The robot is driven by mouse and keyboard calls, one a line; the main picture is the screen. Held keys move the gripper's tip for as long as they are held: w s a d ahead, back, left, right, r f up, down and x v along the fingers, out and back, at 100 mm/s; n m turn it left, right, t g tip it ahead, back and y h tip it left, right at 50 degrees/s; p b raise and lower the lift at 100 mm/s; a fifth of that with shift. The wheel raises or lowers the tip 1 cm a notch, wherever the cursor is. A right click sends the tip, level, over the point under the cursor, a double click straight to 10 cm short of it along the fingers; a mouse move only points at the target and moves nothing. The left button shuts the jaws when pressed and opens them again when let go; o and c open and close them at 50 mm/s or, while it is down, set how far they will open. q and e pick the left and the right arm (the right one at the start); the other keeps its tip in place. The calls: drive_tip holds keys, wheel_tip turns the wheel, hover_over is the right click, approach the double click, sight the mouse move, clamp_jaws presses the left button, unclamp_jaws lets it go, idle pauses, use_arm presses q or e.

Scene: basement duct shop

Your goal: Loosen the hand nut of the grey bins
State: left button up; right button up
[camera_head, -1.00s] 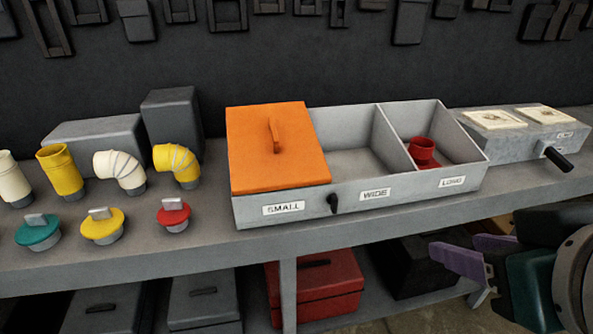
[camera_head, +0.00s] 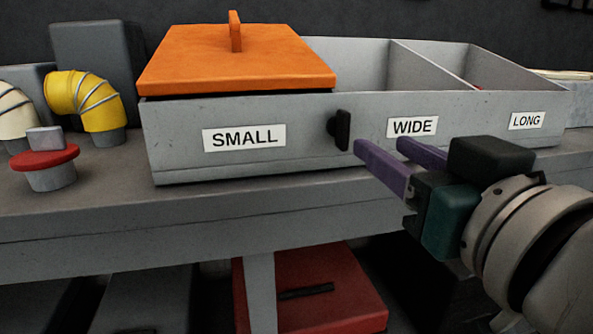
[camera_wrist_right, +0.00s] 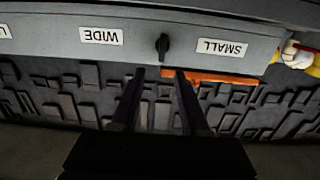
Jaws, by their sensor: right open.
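The grey bins (camera_head: 300,158) stand on the bench as one box with labels SMALL, WIDE and LONG. The black hand nut (camera_head: 340,130) sticks out of the front wall between SMALL and WIDE. An orange lid (camera_head: 240,65) covers the SMALL bin. My right gripper (camera_head: 381,146) is open and empty, its purple fingers just right of the nut in the head view. In the right wrist view, where the labels are upside down, the nut (camera_wrist_right: 163,46) lies ahead of the gap between the fingertips (camera_wrist_right: 160,73), apart from them. My left gripper is out of view.
A red-capped fitting (camera_head: 48,165) and a yellow elbow (camera_head: 85,100) stand left of the bins. A red case (camera_head: 320,300) lies below the bench. The bench edge (camera_head: 110,225) runs under the bins.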

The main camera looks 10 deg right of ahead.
sight(347, 129)
drive_tip(key=w, duration=1)
drive_tip(key=shift+w+a+f, duration=0.1)
drive_tip(key=shift+a+f, duration=0.2)
drive_tip(key=shift+f, duration=0.05)
clamp_jaws()
